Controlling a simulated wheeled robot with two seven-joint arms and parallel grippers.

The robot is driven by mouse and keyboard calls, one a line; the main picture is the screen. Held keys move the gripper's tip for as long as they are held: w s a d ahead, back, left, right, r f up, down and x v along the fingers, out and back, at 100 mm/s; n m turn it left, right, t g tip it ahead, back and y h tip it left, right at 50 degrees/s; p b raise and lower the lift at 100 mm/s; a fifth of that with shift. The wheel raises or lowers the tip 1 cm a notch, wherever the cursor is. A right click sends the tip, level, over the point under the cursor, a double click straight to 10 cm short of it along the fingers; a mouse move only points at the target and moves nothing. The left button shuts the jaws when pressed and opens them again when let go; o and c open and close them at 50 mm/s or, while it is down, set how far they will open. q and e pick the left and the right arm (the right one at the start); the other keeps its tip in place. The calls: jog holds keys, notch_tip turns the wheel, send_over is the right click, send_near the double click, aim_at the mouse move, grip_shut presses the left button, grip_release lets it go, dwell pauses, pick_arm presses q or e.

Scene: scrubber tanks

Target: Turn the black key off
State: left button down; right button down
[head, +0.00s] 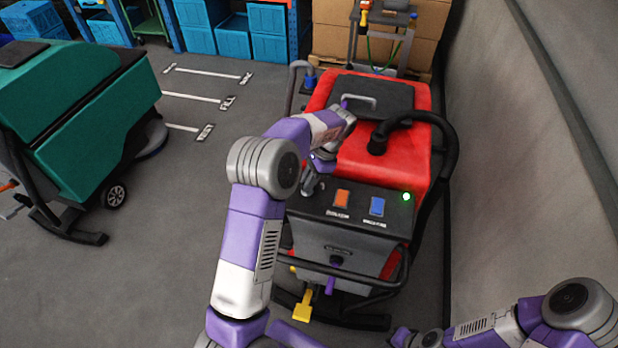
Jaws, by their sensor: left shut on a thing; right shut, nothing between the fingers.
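The red scrubber (390,165) stands right of centre with a dark control panel (360,212) on its near side. My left arm reaches over the panel's left end. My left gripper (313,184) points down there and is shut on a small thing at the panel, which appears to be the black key. The fingers and wrist hide most of the key, so its turn angle cannot be told. A green light (406,196) glows at the panel's right end. My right gripper (402,337) is low at the bottom edge, shut and empty, away from the scrubber.
An orange switch (341,198) and a blue switch (377,206) sit on the panel. A black hose (425,120) curves over the scrubber's right side. A grey wall (530,170) stands close on the right. A green scrubber (85,110) stands left, with clear floor between.

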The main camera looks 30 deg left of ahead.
pick_arm(q)
jog(key=n+p, duration=0.1)
jog(key=n, duration=0.1)
jog(key=shift+n+g+h+p, duration=0.3)
jog(key=shift+g+h+p, duration=0.05)
jog(key=shift+g+h, duration=0.05)
jog(key=n+h+p, duration=0.1)
jog(key=n, duration=0.1)
jog(key=shift+f+n, duration=0.15)
jog(key=shift+n, duration=0.25)
jog(key=shift+a+n+h+p, duration=0.15)
jog(key=shift+n+h+p, duration=0.35)
jog(key=shift+n, duration=0.7)
jog(key=shift+f+n+h, duration=0.1)
jog(key=shift+n+h, duration=0.4)
jog(key=shift+n, duration=1.1)
jog(key=c, duration=1.1)
grip_release()
jog(key=shift+c, duration=0.2)
jog(key=shift+a, duration=0.1)
